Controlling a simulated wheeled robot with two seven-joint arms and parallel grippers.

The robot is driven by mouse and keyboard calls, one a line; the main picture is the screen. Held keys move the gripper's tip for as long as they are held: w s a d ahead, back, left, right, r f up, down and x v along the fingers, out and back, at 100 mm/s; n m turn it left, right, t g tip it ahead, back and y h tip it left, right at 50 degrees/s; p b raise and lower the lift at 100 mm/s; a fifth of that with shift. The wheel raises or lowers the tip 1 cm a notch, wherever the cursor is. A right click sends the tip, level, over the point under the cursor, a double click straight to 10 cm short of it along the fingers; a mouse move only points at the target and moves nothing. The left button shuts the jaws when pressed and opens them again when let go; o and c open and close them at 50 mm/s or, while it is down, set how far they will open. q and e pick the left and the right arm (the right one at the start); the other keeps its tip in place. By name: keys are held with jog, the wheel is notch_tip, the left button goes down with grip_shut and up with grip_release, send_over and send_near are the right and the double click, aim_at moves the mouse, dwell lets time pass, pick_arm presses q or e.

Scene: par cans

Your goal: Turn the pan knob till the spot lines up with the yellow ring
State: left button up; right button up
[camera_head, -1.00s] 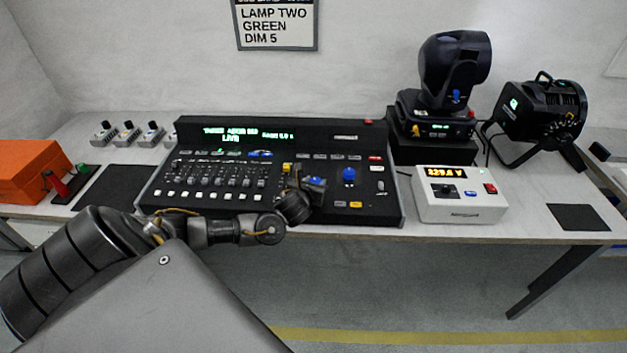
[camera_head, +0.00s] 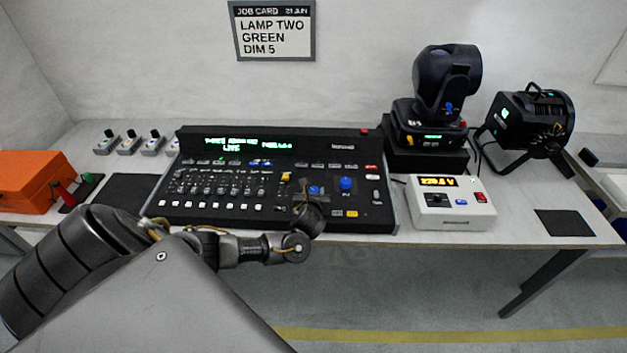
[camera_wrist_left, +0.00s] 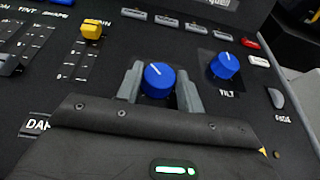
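The pan knob is blue with a white pointer line. It shows in the left wrist view (camera_wrist_left: 158,80) between the two grey fingers of my left gripper (camera_wrist_left: 160,84), one finger on each side. The fingers look open around it, with narrow gaps; contact is not clear. In the head view the pan knob (camera_head: 315,190) is partly hidden behind my left gripper (camera_head: 310,200). The blue tilt knob (camera_wrist_left: 225,66) is just right of it and also shows in the head view (camera_head: 345,183). No spot or yellow ring is in view. My right gripper is out of view.
The black console (camera_head: 220,220) carries faders, buttons and a green display (camera_head: 232,143). A yellow fader cap (camera_wrist_left: 92,28) is left of the fingers. A white power box (camera_head: 451,203), moving-head lamp (camera_head: 445,85) and second lamp (camera_head: 530,120) stand right. An orange case (camera_head: 35,180) is far left.

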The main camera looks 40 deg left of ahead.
pick_arm(q)
jog(key=o, duration=0.4)
jog(key=p+v, duration=0.3)
jog(key=v, duration=0.8)
jog(key=shift+d, duration=0.1)
jog(key=shift+w+f, duration=0.1)
